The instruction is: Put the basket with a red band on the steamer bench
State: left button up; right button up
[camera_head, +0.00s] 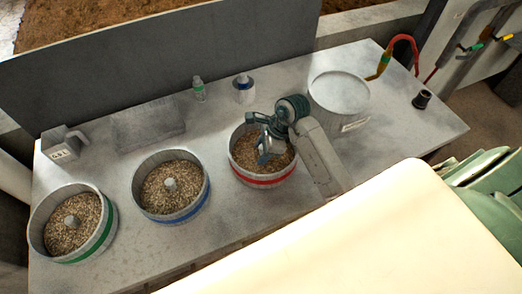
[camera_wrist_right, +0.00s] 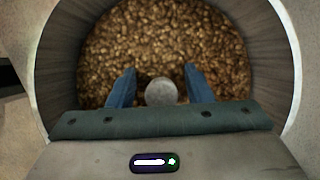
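The basket with the red band (camera_head: 265,181) stands on the grey bench (camera_head: 232,222), filled with brown grain, with a round pale knob (camera_wrist_right: 161,92) at its centre. My right gripper (camera_head: 266,152) reaches down into this basket from above. In the right wrist view, its two blue fingers (camera_wrist_right: 160,88) are apart, one on each side of the knob, with gaps visible between. I cannot tell how deep the fingertips are relative to the knob. In the head view the gripper hides the knob. My left gripper is not in view.
A blue-banded basket (camera_head: 172,216) and a green-banded basket (camera_head: 99,243), both with grain, stand to the left. A small bottle (camera_head: 198,89) and a blue-banded jar (camera_head: 243,89) stand behind.

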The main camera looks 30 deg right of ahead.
jog(key=shift+d+r, duration=0.1)
jog(key=shift+r, duration=0.05)
jog(key=b+v, duration=0.3)
jog(key=v, duration=0.8)
jog(key=shift+d+r, duration=0.2)
jog(key=shift+r, duration=0.15)
